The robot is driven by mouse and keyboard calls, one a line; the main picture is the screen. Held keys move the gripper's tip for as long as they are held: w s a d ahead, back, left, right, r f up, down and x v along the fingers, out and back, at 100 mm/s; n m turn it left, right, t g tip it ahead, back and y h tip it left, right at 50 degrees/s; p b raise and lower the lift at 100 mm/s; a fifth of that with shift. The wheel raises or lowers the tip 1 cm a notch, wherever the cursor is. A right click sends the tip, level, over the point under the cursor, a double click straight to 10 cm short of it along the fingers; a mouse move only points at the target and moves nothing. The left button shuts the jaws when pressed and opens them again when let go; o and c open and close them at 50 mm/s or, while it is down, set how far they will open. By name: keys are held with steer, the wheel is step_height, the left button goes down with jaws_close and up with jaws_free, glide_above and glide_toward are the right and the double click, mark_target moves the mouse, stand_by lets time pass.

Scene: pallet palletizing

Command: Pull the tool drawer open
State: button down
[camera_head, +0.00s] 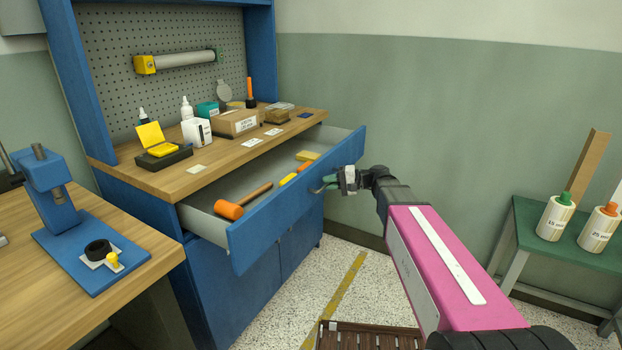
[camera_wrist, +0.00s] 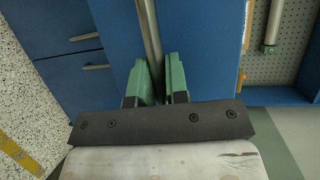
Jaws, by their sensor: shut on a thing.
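The blue tool drawer (camera_head: 290,207) under the wooden workbench top is pulled out. An orange-headed mallet (camera_head: 230,209), a yellow-handled tool and other small things lie inside it. My gripper (camera_head: 329,184) is at the drawer's front face, towards its right half. In the wrist view the two green fingers of my gripper (camera_wrist: 161,85) stand on either side of the grey bar handle (camera_wrist: 150,35) and are shut on it. The drawer front (camera_wrist: 112,30) shows as a blue panel behind the fingers. In the head view the handle is mostly hidden by my gripper.
The bench top (camera_head: 215,158) holds boxes, bottles and a yellow-lidded case. A wooden table (camera_head: 60,240) with a blue press stands at left. A green table (camera_head: 540,225) with two labelled containers stands at right. A brown slatted pallet (camera_head: 365,337) lies on the floor.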

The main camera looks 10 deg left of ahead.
steer(key=s+d, duration=0.2)
steer(key=d, duration=0.4)
steer(key=shift+s+d, duration=0.4)
steer(key=c, duration=1.1)
jaws_free()
steer(key=shift+c, duration=0.2)
steer(key=d+r, duration=0.2)
steer(key=d, duration=0.8)
steer(key=shift+d, duration=0.3)
steer(key=shift+f, duration=0.1)
